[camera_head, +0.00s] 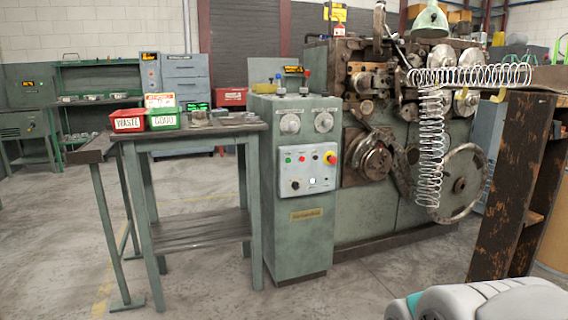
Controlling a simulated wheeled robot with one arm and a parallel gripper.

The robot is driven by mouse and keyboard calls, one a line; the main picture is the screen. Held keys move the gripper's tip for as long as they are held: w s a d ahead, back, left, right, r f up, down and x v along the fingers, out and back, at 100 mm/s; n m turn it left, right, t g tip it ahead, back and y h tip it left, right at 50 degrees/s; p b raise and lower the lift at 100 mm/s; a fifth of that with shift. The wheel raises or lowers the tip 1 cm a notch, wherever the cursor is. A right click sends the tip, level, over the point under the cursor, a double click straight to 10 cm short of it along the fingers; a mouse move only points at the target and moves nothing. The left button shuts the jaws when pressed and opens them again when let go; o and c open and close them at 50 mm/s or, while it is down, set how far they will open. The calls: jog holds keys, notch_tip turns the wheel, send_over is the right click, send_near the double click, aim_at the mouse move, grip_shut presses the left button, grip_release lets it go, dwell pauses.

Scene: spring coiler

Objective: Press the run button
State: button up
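A pale control panel (307,172) is on the front of a green cabinet (293,240) near the middle of the view. It carries a red button, a green button (302,159), a bright white round button (312,181), small dark knobs and a red mushroom button (331,158) on yellow at its right. The labels are too small to read, so I cannot tell which is the run button. Nothing touches the panel. My gripper is not in view; a white and teal part at the bottom right looks like mine.
A metal table (198,134) with red WASTE (127,121) and green GOOD (163,120) bins stands left of the cabinet. The coiler (380,215) with long wire springs (430,145) is at right. A worn brown rack (512,185) stands at front right. The floor before the cabinet is clear.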

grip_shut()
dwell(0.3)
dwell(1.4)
